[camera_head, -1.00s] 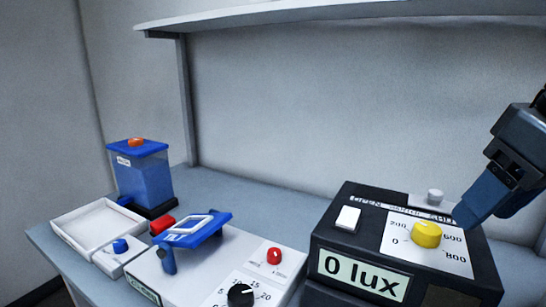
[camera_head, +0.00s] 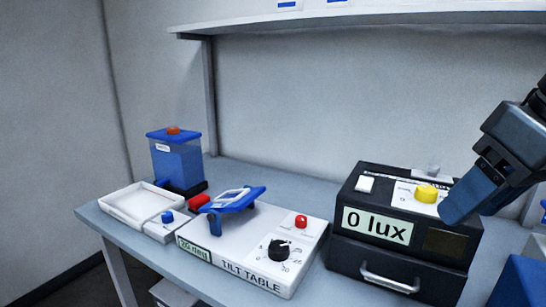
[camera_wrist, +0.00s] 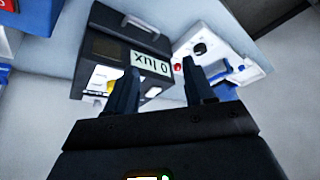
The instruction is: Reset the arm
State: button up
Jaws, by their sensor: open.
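My gripper (camera_head: 446,218) is at the right in the head view, above the right part of a black lux box (camera_head: 352,243) with a yellow knob (camera_head: 427,193) and a display reading "0 lux" (camera_head: 377,226). In the wrist view its two fingers (camera_wrist: 161,98) stand apart with nothing between them. The lux box shows there upside down beyond the fingers (camera_wrist: 92,55). Whether a fingertip touches the box cannot be told from these views.
A tilt table (camera_head: 250,260) with a blue tilted platform (camera_head: 233,203) stands left of the box. A white tray (camera_head: 118,205) and a blue container (camera_head: 177,163) are further left. A shelf (camera_head: 350,20) spans above. A blue object (camera_head: 519,282) is at the lower right.

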jog(key=w+a+r+t+y, duration=0.3)
jog(key=a+r+t+y, duration=0.1)
jog(key=a+y, duration=0.25)
jog(key=w+a+r+t+y, duration=0.2)
jog(key=a+r+t+y, duration=0.15)
jog(key=a+y, duration=0.35)
jog(key=s+d+f+m+t+h, duration=0.25)
jog(key=f+m+h, duration=0.2)
jog(key=f, duration=0.35)
jog(key=s+d+f+m+t+h, duration=0.1)
jog(key=s+f+m+t+h, duration=0.15)
jog(key=s+f+h, duration=0.4)
jog(key=s+d+f+m+t+h, duration=0.1)
jog(key=f+m+t+h, duration=0.2)
jog(key=f, duration=0.7)
jog(key=s+d+f+n+g, duration=0.1)
jog(key=s+f+n, duration=0.1)
jog(key=s, duration=0.6)
jog(key=s+d+f+n+g+h, duration=0.1)
jog(key=s+d+f+n+g, duration=0.1)
jog(key=s, duration=0.5)
jog(key=s+d+f+n+g, duration=0.2)
jog(key=s+f, duration=0.2)
jog(key=s, duration=0.4)
jog(key=shift+s+d+f+n, duration=0.2)
jog(key=shift+s+d+n, duration=0.05)
jog(key=shift+s+n, duration=0.15)
jog(key=shift+s+d+n, duration=0.15)
jog(key=shift+s+n, duration=0.15)
jog(key=shift+s, duration=0.1)
